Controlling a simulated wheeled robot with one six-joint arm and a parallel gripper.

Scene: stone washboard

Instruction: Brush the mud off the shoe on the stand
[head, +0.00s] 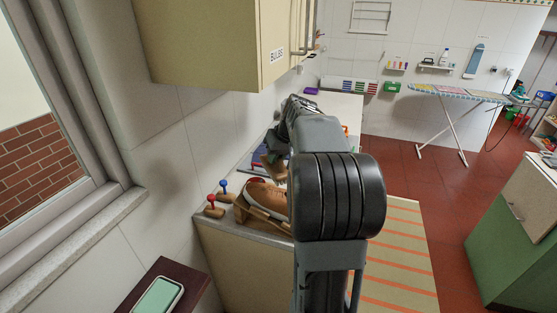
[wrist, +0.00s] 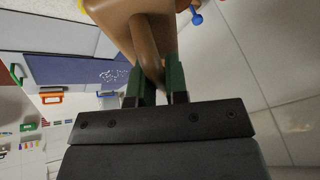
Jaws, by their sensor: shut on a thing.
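The brown shoe (head: 266,196) sits on a wooden stand (head: 240,208) on the counter in the head view, partly hidden by my arm. Mud on it is too small to make out. My gripper (wrist: 160,80), with green finger pads, is shut on a brown wooden brush (wrist: 135,30) in the wrist view. In the head view the brush (head: 273,171) is just above and behind the shoe. I cannot tell whether it touches the shoe. Its bristles are not clear, and the shoe is not clearly seen in the wrist view.
A red knob (head: 211,198) and a blue knob (head: 223,184) on pegs stand left of the shoe by the wall. A cream cabinet (head: 205,40) hangs above the counter. A blue panel (wrist: 75,72) lies beyond the gripper. A dark ledge with a phone-like thing (head: 158,296) is nearer.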

